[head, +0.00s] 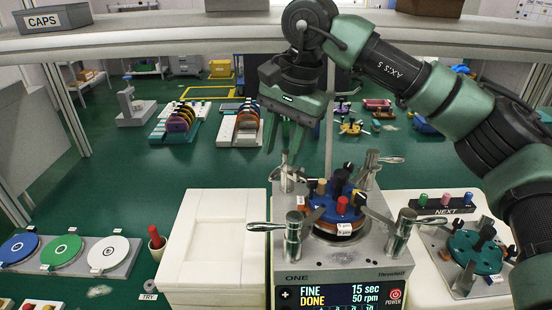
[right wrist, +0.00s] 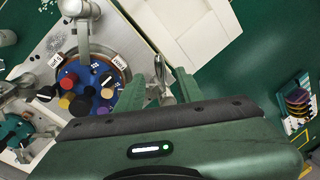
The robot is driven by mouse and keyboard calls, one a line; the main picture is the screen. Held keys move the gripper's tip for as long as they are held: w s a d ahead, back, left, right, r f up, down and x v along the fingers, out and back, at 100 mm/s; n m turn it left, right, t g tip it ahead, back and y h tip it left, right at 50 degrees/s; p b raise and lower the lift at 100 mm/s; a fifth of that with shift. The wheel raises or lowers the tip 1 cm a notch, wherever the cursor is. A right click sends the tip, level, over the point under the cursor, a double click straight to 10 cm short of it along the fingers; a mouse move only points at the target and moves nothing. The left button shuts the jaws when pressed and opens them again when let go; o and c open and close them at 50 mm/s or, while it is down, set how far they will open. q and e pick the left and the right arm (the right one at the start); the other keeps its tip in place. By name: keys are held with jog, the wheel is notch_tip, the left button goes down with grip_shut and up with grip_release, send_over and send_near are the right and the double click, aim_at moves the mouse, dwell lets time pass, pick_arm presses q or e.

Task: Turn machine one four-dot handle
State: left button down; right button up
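Machine one (head: 340,258), a grey box marked ONE, has a lit screen (head: 340,295) reading FINE DONE, 15 sec, 50 rpm. Metal lever handles stand at its corners: front left (head: 293,236), front right (head: 402,232), back left (head: 286,176) and back right (head: 370,164). I cannot read dots on any handle. A blue disc (head: 322,210) with coloured knobs sits in the middle. My right gripper (head: 283,148) points down above the back left handle, fingers apart and empty. The right wrist view shows a metal handle (right wrist: 160,70) between the fingertips, apparently below them. My left gripper is out of view.
A white tray block (head: 215,235) stands left of the machine. A machine with a teal disc (head: 472,252) and a NEXT panel (head: 447,209) are at the right. A shelf (head: 190,42) with a CAPS bin (head: 52,18) crosses above. Green floor lies behind.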

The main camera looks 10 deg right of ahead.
aim_at(276, 171)
jog(key=shift+w+a+f+p, duration=0.1)
jog(key=shift+w+f, duration=0.05)
jog(key=shift+f, duration=0.65)
jog(key=shift+w+a+f+p, duration=0.1)
jog(key=shift+f+p, duration=0.05)
jog(key=shift+f, duration=0.6)
jog(key=shift+w+a+f+p, duration=0.1)
jog(key=shift+w+f, duration=0.05)
jog(key=shift+f, duration=0.65)
grip_shut()
